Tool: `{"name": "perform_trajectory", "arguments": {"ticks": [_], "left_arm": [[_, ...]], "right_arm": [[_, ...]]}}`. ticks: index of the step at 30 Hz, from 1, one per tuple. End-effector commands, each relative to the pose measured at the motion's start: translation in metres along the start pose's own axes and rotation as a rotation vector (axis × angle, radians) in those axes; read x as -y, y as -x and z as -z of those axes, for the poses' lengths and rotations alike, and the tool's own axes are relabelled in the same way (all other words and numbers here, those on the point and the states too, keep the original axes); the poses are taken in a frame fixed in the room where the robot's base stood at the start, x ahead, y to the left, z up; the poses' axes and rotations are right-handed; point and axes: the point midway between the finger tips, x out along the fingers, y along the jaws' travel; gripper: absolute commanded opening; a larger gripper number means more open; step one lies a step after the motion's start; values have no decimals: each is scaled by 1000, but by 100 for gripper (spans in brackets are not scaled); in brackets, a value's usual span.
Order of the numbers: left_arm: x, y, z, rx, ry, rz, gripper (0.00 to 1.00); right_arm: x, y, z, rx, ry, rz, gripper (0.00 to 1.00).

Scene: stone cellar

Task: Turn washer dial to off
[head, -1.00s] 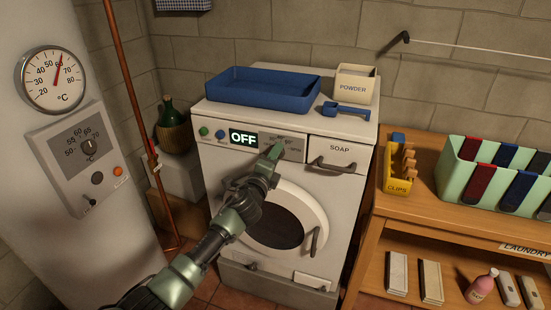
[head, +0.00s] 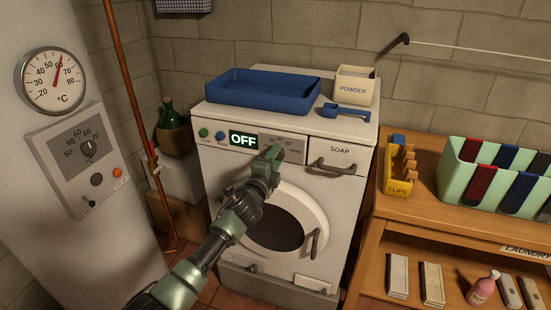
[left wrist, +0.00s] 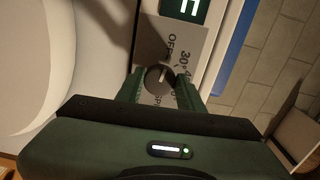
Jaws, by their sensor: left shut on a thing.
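The white washer (head: 225,170) stands against the wall. Its display (head: 243,140) reads OFF in lit letters. The dial (left wrist: 157,79) sits on a grey panel (head: 290,147) right of the display, with OFF and temperature labels around it. My left gripper (head: 272,154) is at this panel; in the left wrist view its two green fingers (left wrist: 160,88) are shut on the dial, one on each side. The exact mark the dial's pointer meets is hard to tell. In the head view the gripper hides most of the dial. My right gripper is not in view.
A blue tray (head: 212,91), blue scoop (head: 346,112) and powder box (head: 371,86) stand on the washer. The soap drawer handle (head: 330,168) juts out right of the panel. A wooden table (head: 400,213) is at the right; a grey boiler (head: 60,150) with a thermometer is at the left.

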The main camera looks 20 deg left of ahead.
Motion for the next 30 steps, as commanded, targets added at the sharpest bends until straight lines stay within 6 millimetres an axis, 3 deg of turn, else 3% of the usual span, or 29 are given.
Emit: {"name": "perform_trajectory", "arguments": {"ticks": [1,2,4,16,30], "left_arm": [[-2,0,0,1,3,-4,0],[-2,0,0,1,3,-4,43],[-2,0,0,1,3,-3,59],[-1,5,0,1,0,-1,59],[-2,70,0,0,0,-2,59]], "right_arm": [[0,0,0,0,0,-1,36],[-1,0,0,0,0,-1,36],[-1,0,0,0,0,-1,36],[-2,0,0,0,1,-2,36],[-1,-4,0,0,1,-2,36]]}}
